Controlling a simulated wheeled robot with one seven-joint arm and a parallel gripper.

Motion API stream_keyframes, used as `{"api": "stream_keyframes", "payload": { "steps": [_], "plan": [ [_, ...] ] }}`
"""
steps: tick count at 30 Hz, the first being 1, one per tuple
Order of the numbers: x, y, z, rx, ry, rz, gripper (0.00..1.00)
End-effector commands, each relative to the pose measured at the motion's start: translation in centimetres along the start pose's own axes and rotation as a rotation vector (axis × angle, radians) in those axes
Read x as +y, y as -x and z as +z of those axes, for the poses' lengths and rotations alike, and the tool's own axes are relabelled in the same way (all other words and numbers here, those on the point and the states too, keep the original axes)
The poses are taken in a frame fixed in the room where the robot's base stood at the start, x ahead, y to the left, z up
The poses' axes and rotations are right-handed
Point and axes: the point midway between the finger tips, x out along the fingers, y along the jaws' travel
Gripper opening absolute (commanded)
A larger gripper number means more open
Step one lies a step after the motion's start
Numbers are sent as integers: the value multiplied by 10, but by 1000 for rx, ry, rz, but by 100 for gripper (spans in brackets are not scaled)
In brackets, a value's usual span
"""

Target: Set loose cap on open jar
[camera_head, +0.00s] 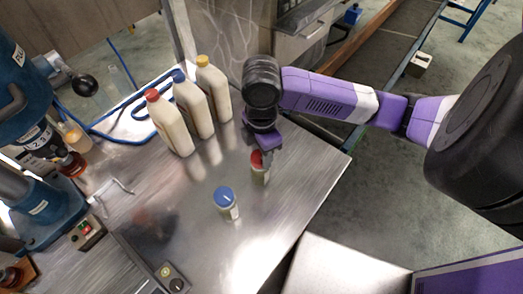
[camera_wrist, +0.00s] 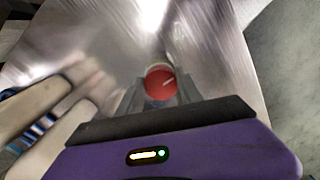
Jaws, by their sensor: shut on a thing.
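A red cap (camera_head: 257,158) is between the fingers of my gripper (camera_head: 263,152), which is shut on it. The cap is at the top of a small jar (camera_head: 260,176) with pale greenish contents, standing upright on the metal table. In the wrist view the red cap (camera_wrist: 160,84) with a light mark sits between the fingertips (camera_wrist: 158,94), and a bit of pale jar shows behind it. I cannot tell whether the cap rests fully on the rim. The jar's opening is hidden under the cap. A second jar (camera_head: 229,212) with a blue cap (camera_head: 226,195) stands nearer, to the left.
Three tall cream bottles with red (camera_head: 170,124), blue (camera_head: 194,106) and yellow (camera_head: 215,92) caps stand behind left. A blue machine (camera_head: 40,205) and a switch box (camera_head: 87,232) are at the left. The table (camera_head: 300,190) is clear right of the jars, up to its edge.

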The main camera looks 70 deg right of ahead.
Motion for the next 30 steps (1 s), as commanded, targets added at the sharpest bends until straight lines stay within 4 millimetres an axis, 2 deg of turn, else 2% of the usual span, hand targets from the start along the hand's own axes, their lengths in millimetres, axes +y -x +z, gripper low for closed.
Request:
{"api": "stream_keyframes", "payload": {
  "steps": [8, 9, 12, 13, 23, 26, 30],
  "plan": [
    [0, -3, 0, 0, -1, 1, 6],
    [0, -3, 0, 1, -1, 1, 45],
    [0, -3, 0, 0, -1, 1, 64],
    [0, -3, 0, 1, 0, 1, 68],
    [0, -1, 0, 0, 0, 1, 68],
    [0, 8, 0, 1, 2, 2, 68],
    [1, 31, 0, 1, 1, 4, 68]
  ]
}}
